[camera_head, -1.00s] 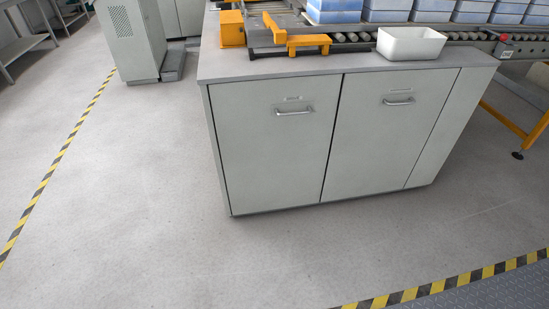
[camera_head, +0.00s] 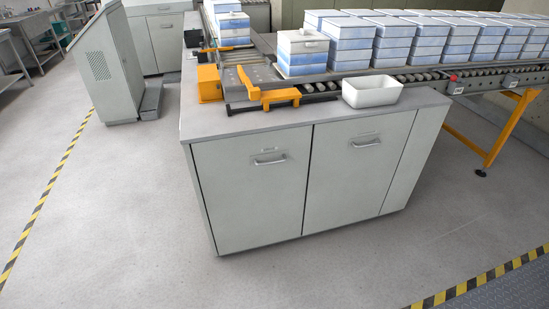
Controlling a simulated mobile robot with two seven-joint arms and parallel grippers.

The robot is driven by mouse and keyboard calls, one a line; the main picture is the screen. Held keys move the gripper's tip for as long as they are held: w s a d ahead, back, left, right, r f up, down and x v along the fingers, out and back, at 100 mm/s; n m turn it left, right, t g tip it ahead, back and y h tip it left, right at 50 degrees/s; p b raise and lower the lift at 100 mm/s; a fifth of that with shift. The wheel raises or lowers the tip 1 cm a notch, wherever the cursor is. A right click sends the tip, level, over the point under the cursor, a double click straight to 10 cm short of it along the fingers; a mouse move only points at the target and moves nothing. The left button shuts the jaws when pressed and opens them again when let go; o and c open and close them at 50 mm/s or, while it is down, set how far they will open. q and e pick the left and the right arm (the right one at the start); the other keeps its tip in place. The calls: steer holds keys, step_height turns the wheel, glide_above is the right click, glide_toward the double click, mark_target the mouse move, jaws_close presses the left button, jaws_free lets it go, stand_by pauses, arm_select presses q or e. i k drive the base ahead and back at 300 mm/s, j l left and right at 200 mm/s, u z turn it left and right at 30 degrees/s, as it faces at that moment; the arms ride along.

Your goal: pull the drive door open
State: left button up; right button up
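A grey cabinet stands ahead under a grey worktop (camera_head: 300,117). Its front has a left door (camera_head: 254,200) with a bar handle (camera_head: 270,161) near the top, and a right door (camera_head: 350,185) with a similar handle (camera_head: 366,144). Both doors look closed and flush with the front. A small label sits above each handle, too small to read, so I cannot tell which is the drive door. Neither of my grippers is in view.
A white bin (camera_head: 372,92) and an orange bracket (camera_head: 265,97) sit on the worktop. Behind are a roller conveyor (camera_head: 425,78) and stacked blue-white boxes (camera_head: 345,40). An orange conveyor leg (camera_head: 508,128) stands at right. Floor (camera_head: 120,225) in front and left is clear.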

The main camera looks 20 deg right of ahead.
mark_target(253, 186)
steer(key=i+z, duration=0.15)
steer(key=z, duration=0.3)
steer(key=i+j+z, duration=0.1)
steer(key=z, duration=0.35)
steer(key=i+j+z, duration=0.2)
steer(key=z, duration=0.25)
